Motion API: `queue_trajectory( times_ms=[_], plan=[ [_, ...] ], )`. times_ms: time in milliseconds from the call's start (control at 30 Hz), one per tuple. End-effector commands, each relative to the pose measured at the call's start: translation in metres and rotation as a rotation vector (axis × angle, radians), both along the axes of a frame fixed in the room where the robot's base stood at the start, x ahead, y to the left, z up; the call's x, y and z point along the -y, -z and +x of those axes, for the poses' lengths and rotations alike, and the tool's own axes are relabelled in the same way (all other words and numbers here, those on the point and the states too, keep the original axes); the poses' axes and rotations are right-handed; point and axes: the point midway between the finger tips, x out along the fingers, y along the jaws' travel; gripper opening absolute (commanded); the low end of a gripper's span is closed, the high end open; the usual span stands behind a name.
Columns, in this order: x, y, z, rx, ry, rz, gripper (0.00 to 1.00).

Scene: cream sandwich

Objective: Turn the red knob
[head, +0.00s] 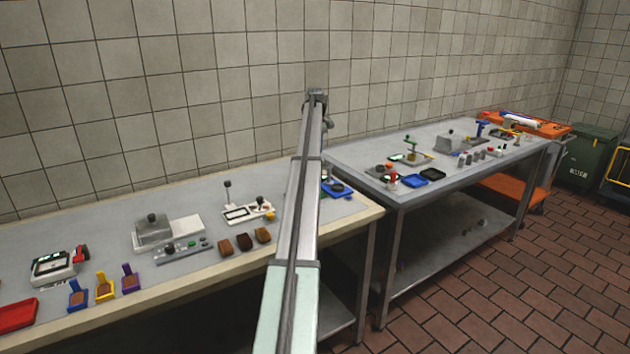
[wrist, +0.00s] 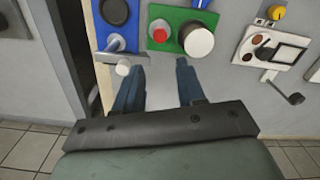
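In the wrist view, a small round red knob (wrist: 160,36) with a grey rim sits on a green plate (wrist: 177,20), beside a larger white round piece (wrist: 199,42). My gripper (wrist: 158,68) is open, its two dark blue fingers wide apart with nothing held between them. The fingertips lie just below the green plate in the picture, with the red knob ahead of the gap and apart from both fingers. I cannot tell the height between fingers and plate. In the head view my arm covers this part of the bench, and I cannot make out the knob or fingers there.
A white device (wrist: 270,50) with a black-knobbed lever stands right. The left bench (head: 200,215) holds several more devices; a second table (head: 465,170) stands right.

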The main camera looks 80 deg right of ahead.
Motion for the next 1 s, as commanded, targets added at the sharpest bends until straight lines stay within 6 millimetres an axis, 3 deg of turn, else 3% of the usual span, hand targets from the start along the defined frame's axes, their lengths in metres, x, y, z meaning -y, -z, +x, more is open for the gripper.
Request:
queue_trajectory(
  times_ms=[333, 1000],
  plan=[
    [0.000, 0.014, 0.000, 0.000, -0.098, 0.000, 0.39],
    [0.000, 0.120, 0.000, 0.000, -0.096, 0.000, 0.39]
  ],
)
